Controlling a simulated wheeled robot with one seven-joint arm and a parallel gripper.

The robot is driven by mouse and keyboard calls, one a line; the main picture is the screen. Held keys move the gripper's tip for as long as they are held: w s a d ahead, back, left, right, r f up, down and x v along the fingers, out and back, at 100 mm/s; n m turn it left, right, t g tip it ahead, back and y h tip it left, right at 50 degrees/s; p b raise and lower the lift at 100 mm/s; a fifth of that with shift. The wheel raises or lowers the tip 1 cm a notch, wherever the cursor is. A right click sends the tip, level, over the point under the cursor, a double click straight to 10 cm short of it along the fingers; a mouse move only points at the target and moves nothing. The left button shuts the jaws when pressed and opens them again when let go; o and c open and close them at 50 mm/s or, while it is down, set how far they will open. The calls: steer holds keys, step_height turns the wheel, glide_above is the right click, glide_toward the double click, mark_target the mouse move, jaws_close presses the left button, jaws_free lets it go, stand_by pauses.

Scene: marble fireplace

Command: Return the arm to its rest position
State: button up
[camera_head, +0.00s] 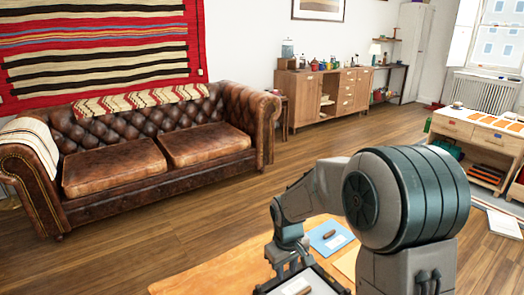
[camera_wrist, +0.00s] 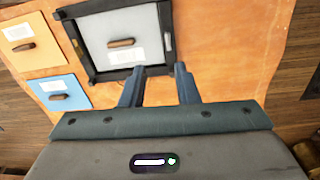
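My gripper (camera_wrist: 159,68) is open, its two blue-grey fingers apart with nothing visible between them. In the wrist view its fingertips are close to the lower right corner of a black-framed tray (camera_wrist: 92,50); I cannot tell whether they touch it. The tray has a grey inside with a brown piece (camera_wrist: 121,43) and a white label. In the head view my arm (camera_head: 320,190) is bent out over the wooden table (camera_head: 215,272), with the gripper (camera_head: 288,262) pointing down by the tray, partly cut off by the frame edge.
A blue sheet (camera_wrist: 75,83) and a tan sheet (camera_wrist: 40,25), each with a brown piece and label, lie left of the tray in the wrist view. A leather sofa (camera_head: 140,150), a wooden cabinet (camera_head: 300,100) and a drawer unit (camera_head: 455,127) stand beyond open floor.

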steer(key=s+d+r+m+t+p, duration=0.1)
steer(key=s+d+r+m+p, duration=0.2)
steer(key=s+r+p, duration=0.4)
steer(key=s+d+r+m+t+p, duration=0.1)
steer(key=s+d+r+m+p, duration=0.2)
steer(key=s+r, duration=0.9)
step_height(320, 180, up, 9)
steer(key=d+p, duration=0.2)
steer(key=p, duration=0.2)
steer(key=shift+s, duration=0.2)
